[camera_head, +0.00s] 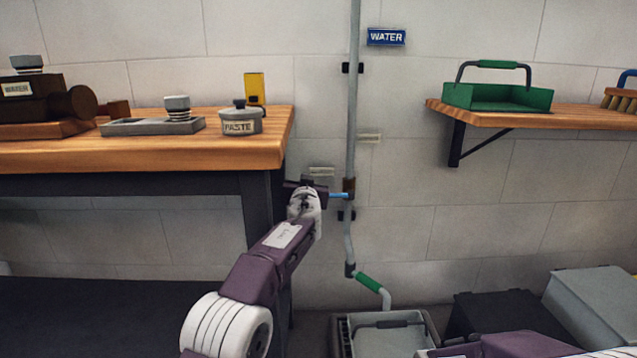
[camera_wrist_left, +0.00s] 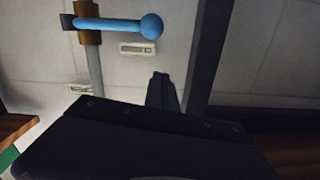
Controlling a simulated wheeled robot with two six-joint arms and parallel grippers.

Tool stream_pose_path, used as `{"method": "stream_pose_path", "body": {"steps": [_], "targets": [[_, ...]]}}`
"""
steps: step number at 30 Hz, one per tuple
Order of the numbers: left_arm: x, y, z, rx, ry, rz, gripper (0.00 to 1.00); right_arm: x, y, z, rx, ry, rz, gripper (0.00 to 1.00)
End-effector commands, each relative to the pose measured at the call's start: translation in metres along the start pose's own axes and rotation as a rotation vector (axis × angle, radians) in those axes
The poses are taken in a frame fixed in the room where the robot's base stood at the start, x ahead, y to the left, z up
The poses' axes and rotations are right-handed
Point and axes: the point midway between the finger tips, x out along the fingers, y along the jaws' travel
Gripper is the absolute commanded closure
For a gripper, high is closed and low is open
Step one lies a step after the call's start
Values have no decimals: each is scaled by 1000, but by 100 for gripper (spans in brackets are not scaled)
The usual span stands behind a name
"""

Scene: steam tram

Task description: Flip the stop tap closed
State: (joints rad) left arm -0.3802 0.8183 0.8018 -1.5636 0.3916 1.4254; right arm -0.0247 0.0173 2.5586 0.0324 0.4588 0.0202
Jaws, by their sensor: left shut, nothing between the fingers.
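The stop tap has a brass-brown body (camera_head: 348,186) on the grey vertical pipe (camera_head: 354,110) and a blue lever (camera_head: 339,195). The lever lies roughly level, across the pipe, pointing left in the head view. In the left wrist view the blue lever (camera_wrist_left: 108,25) with its ball end and the brass body (camera_wrist_left: 88,22) show at the top left. My left gripper (camera_head: 323,190) is close to the lever, beside the pipe. Its fingers (camera_wrist_left: 162,90) are shut and empty, apart from the lever in the wrist view. My right gripper is out of view; part of that arm shows at bottom right.
A wooden bench (camera_head: 200,150) with a paste pot (camera_head: 241,121) stands left of the pipe. A wall shelf (camera_head: 560,118) with a green tray (camera_head: 497,97) is at right. The pipe's green section (camera_head: 368,283) ends above a grey container (camera_head: 395,335). Boxes stand at lower right.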

Motion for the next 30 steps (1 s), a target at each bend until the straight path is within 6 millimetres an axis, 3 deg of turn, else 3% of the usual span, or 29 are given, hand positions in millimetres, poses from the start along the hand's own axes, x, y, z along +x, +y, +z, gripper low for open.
{"method": "stream_pose_path", "body": {"steps": [1, 2, 9, 15, 30], "targets": [[-11, 4, 10, 3, 0, 5, 100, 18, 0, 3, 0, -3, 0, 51], [-17, 3, 10, 2, 1, 5, 100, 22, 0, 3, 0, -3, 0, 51], [-61, 1, 2, 2, 4, 4, 100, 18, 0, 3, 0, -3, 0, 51], [-88, 1, 2, 1, 4, 4, 100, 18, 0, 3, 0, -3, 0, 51], [-93, 0, 2, 0, 5, 4, 100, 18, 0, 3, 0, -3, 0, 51]]}}
